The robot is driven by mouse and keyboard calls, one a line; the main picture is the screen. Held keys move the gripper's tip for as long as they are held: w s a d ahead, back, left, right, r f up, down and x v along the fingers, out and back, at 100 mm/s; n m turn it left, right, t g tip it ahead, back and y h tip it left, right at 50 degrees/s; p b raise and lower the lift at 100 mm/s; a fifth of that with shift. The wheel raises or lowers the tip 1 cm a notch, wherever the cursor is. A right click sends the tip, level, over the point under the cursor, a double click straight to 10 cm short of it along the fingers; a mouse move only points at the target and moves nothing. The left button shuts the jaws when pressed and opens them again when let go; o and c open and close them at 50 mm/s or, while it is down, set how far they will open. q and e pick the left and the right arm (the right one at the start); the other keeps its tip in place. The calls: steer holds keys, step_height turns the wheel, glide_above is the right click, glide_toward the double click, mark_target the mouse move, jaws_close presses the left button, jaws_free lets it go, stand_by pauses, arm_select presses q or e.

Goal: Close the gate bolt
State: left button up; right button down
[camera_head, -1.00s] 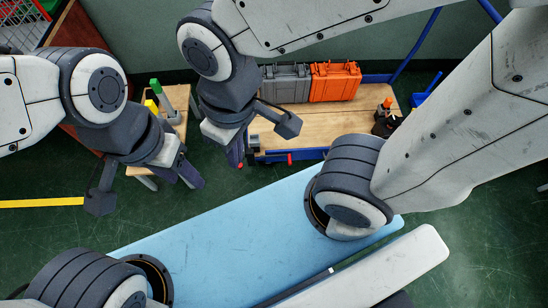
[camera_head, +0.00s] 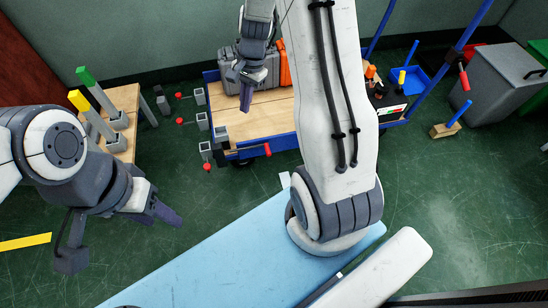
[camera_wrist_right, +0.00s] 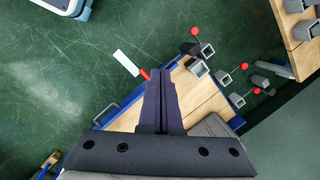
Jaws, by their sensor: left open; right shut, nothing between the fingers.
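No part is plainly a gate bolt. Grey square brackets with red ball knobs (camera_head: 180,122) stand along the left side of the blue-framed trolley (camera_head: 262,153). They also show in the right wrist view, with one knob (camera_wrist_right: 192,31) at the top. A red handle end (camera_head: 267,150) sticks out at the trolley's front edge. My right gripper (camera_head: 246,100) is shut and empty over the trolley's wooden deck, pointing down, apart from the brackets. In its wrist view the fingertips (camera_wrist_right: 160,73) appear close to a red piece (camera_wrist_right: 144,74). My left gripper (camera_head: 168,214) is open and empty over the floor.
Grey and orange cases (camera_head: 287,62) stand at the deck's back, partly behind my right arm. A wooden table (camera_head: 125,120) with green- and yellow-topped posts is at the left. A grey bin (camera_head: 495,90) and blue tray (camera_head: 408,79) are at the right.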

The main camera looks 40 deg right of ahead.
steer(key=s+d+f+m+b, duration=0.1)
steer(key=d+f+m+b, duration=0.4)
steer(key=d+f, duration=0.5)
steer(key=s+d+f+m+b, duration=0.1)
steer(key=d+f+m+b, duration=0.5)
steer(key=f, duration=0.7)
arm_select(q)
step_height(320, 180, down, 19)
steer(key=b, duration=0.5)
steer(key=shift+f+b, duration=0.15)
steer(key=shift+b, duration=0.2)
arm_select(e)
steer(key=w+a+f+n, duration=0.2)
steer(key=a+f, duration=0.3)
steer(key=f, duration=0.3)
steer(key=shift+w+a+f+t, duration=0.2)
steer(key=shift+t, duration=0.2)
arm_select(q)
step_height(320, 180, up, 3)
steer(key=p, duration=0.2)
steer(key=shift+f+p, duration=0.1)
steer(key=shift+p, duration=0.3)
arm_select(e)
steer(key=a, duration=0.1)
steer(key=w+a, duration=0.1)
steer(key=a, duration=0.1)
steer(key=w+a, duration=0.1)
steer(key=a, duration=0.1)
steer(key=shift+a, duration=0.2)
